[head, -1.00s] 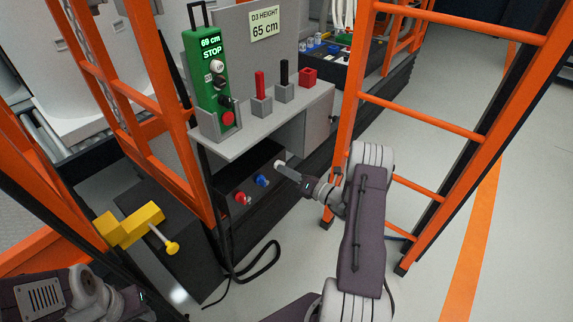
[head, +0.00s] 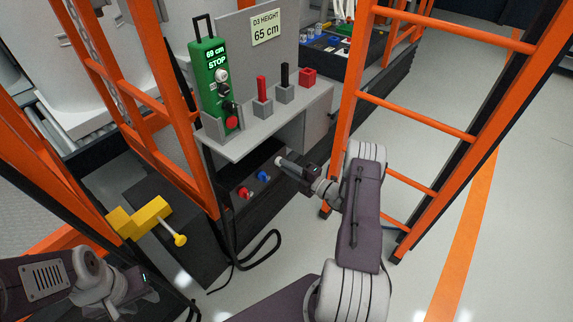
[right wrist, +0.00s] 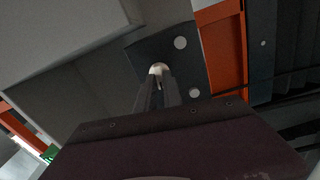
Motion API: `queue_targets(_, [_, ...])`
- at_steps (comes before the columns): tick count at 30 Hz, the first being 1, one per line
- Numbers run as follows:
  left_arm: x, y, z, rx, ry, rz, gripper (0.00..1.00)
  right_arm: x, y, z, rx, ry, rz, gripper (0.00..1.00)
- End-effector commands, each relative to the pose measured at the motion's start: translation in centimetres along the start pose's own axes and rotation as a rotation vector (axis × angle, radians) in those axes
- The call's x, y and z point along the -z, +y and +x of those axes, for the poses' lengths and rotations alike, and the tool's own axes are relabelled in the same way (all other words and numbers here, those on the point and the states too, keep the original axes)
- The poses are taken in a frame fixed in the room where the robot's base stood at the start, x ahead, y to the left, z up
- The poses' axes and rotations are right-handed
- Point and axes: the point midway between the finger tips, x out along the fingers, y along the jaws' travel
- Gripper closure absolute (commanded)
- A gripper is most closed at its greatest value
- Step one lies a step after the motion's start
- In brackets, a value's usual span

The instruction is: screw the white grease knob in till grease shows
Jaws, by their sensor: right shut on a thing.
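The white grease knob (head: 279,161) sits at the right of the row on the dark box under the grey shelf. My right gripper (head: 287,166) is shut on it, coming in from the right. In the right wrist view the white knob (right wrist: 157,69) shows at the tips of the closed fingers (right wrist: 157,82). The fingers hide part of the knob, and its thread is not visible. My left gripper (head: 148,285) hangs empty-looking at the lower left, far from the knob; its finger opening is unclear.
A red knob (head: 244,192) and a blue knob (head: 264,176) stand left of the white one. A green pendant reading 69 cm (head: 216,85) stands on the grey shelf (head: 247,140). Orange ladder rails (head: 350,120) rise close to my right arm. A yellow valve (head: 145,217) is at left.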

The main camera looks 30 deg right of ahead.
Motion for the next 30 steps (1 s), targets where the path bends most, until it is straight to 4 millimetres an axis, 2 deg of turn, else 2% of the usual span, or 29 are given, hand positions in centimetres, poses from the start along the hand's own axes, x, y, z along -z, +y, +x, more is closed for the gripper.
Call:
queue_targets(12, [0.1, 0.0, -1.3, 0.000, 0.000, 0.000, 0.64, 0.1, 0.1, 0.0, 0.004, 0.000, 0.397, 1.00])
queue_targets(30, [0.2, 0.0, -2.0, 0.000, 0.000, 0.000, 0.64, -0.1, 0.2, 0.0, 0.003, -0.001, 0.918, 1.00])
